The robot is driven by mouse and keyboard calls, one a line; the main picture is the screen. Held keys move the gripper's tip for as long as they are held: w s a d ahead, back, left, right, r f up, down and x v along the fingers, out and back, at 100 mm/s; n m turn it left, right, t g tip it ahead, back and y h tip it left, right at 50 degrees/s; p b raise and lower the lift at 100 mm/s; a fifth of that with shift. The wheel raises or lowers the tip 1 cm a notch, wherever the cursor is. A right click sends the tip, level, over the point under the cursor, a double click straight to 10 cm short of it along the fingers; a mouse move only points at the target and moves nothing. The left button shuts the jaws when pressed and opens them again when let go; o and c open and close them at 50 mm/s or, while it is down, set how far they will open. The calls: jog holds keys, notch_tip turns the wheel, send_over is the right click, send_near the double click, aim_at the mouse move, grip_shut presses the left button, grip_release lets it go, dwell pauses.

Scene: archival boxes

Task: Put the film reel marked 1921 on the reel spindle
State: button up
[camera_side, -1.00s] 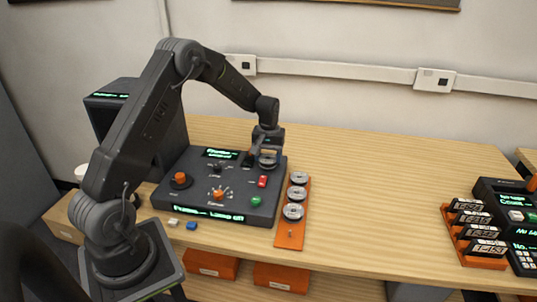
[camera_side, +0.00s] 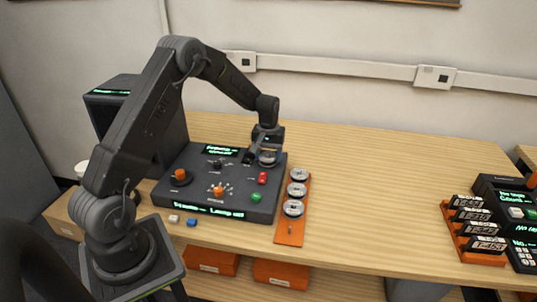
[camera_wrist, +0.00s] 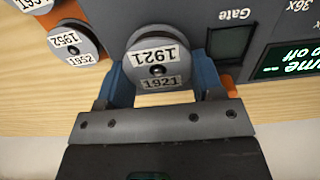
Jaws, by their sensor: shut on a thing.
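The film reel marked 1921 (camera_wrist: 156,62) is a grey disc with a white label and a dark centre. It sits between the two blue fingers of my gripper (camera_wrist: 160,80), which is shut on it. In the side view my gripper (camera_side: 267,151) and the grey reel (camera_side: 268,160) are over the back right corner of the dark console (camera_side: 233,182). The reel spindle is not visible; the reel and gripper may cover that spot. I cannot tell whether the reel touches the console.
An orange rack (camera_side: 289,240) right of the console holds three reels; its front peg is bare. One reel is marked 1952 (camera_wrist: 76,44). Knobs and buttons rise from the console. A second orange rack (camera_side: 483,259) with labelled items stands far right. The table between is clear.

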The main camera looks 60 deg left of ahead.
jog(key=o, duration=1)
jog(key=shift+r, duration=3.5)
